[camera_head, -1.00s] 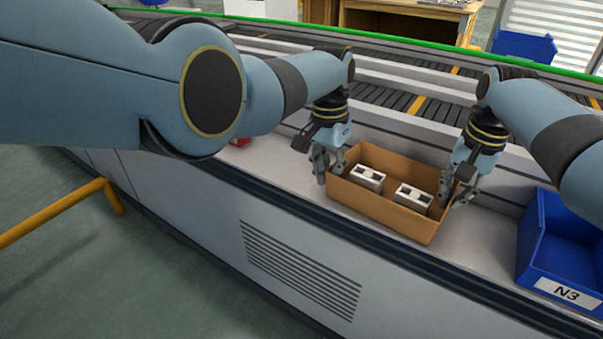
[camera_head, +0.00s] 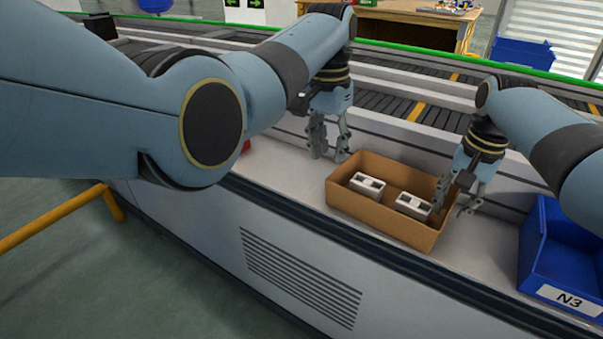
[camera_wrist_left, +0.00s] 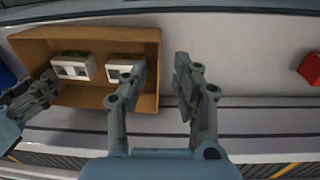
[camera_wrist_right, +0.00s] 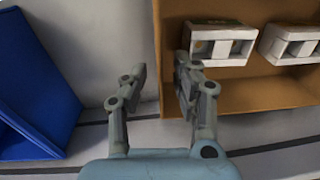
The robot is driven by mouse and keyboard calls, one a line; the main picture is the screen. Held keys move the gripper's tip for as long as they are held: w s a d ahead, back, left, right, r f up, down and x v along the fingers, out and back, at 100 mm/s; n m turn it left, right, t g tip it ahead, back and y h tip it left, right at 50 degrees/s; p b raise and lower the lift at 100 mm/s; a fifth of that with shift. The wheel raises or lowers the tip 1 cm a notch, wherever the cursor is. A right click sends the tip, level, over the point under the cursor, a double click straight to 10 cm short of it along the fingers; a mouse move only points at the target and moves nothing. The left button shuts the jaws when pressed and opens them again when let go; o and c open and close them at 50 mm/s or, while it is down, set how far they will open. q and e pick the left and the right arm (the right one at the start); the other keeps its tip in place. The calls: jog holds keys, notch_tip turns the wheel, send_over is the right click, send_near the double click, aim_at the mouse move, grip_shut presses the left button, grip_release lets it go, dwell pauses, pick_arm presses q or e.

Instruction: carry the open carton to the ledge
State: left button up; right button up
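The open brown carton (camera_head: 385,218) sits upright on the light grey ledge (camera_head: 270,172) in front of the conveyor. Two white blocks with holes (camera_head: 367,184) (camera_head: 412,205) lie inside it. My left gripper (camera_head: 328,145) is open and empty, raised above the carton's left end and clear of its wall. In the left wrist view the carton's end wall (camera_wrist_left: 150,75) shows between its spread fingers. My right gripper (camera_head: 455,200) is open at the carton's right end. In the right wrist view its fingers (camera_wrist_right: 160,90) stand apart on either side of that end wall.
A blue bin labelled N3 (camera_head: 560,262) stands to the right of the carton. A red object (camera_wrist_left: 311,68), mostly hidden by my left arm in the head view, lies left of the carton. The conveyor (camera_head: 400,95) runs behind. A yellow rail (camera_head: 60,215) stands at the lower left.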

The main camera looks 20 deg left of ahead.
jog(key=shift+r, duration=0.2)
pick_arm(q)
notch_tip(320, 180, up, 4)
jog(key=shift+a, duration=0.1)
pick_arm(e)
notch_tip(320, 180, up, 12)
jog(key=shift+d+f, duration=0.2)
jog(key=shift+d, duration=0.1)
jog(key=shift+s, duration=0.1)
